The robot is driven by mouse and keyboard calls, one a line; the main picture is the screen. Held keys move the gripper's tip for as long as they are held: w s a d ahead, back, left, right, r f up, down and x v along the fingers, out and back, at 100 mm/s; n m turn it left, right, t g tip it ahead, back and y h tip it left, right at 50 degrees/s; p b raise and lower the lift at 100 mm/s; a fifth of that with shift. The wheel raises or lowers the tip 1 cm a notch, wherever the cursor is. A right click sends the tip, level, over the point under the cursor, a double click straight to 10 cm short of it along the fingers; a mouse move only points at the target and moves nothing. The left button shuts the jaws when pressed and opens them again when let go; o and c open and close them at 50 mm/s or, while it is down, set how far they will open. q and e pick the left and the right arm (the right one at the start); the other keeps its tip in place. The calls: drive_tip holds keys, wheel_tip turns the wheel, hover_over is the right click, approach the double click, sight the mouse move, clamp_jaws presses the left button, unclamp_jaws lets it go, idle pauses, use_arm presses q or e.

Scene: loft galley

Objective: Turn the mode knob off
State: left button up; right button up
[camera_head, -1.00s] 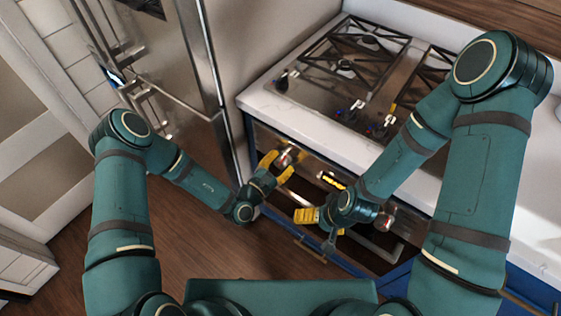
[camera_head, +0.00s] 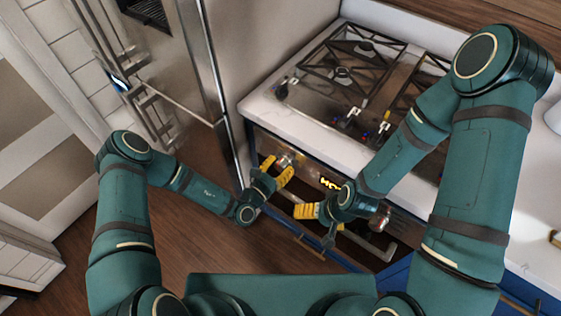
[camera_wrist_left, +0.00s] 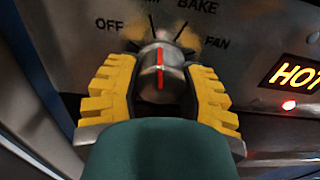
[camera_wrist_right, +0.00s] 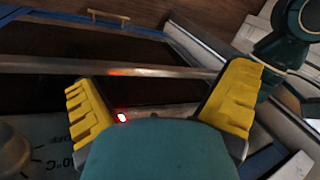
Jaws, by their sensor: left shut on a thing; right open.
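The mode knob (camera_wrist_left: 162,73) is a metal cylinder with a red pointer line on the oven's front panel; it also shows in the head view (camera_head: 284,161). In the left wrist view the line stands nearly upright. OFF is printed to its left, BAKE at upper right and FAN at right; one label is partly hidden behind the knob. My left gripper (camera_head: 277,168) is shut on the knob, its yellow fingers on either side of it (camera_wrist_left: 160,85). My right gripper (camera_head: 300,210) is open and empty in front of the oven; its fingers are spread in the right wrist view (camera_wrist_right: 160,85).
A lit HOT display (camera_wrist_left: 297,75) and a red light sit right of the mode knob. A second knob (camera_head: 380,221) and the oven handle (camera_head: 372,249) are near my right gripper. The gas hob (camera_head: 345,75) lies above. A steel fridge (camera_head: 180,60) stands at left.

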use_arm(q)
drive_tip(key=n+p, duration=0.2)
drive_tip(key=n, duration=0.2)
drive_tip(key=shift+n, duration=0.4)
drive_tip(key=shift+s+d+n+p, duration=0.1)
drive_tip(key=shift+n+p, duration=0.7)
drive_tip(key=shift+n, duration=1.7)
use_arm(e)
drive_tip(key=shift+w+d+r, duration=0.1)
drive_tip(key=shift+w+r, duration=0.1)
drive_tip(key=shift+r, duration=0.45)
drive_tip(key=shift+w+a+r, duration=0.1)
drive_tip(key=shift+w+r, duration=0.15)
drive_tip(key=shift+r, duration=0.45)
drive_tip(key=shift+w+d+r, duration=0.1)
drive_tip(key=shift+w+r, duration=0.1)
drive_tip(key=shift+r, duration=0.45)
use_arm(q)
drive_tip(key=o, duration=1.2)
drive_tip(key=v, duration=1.2)
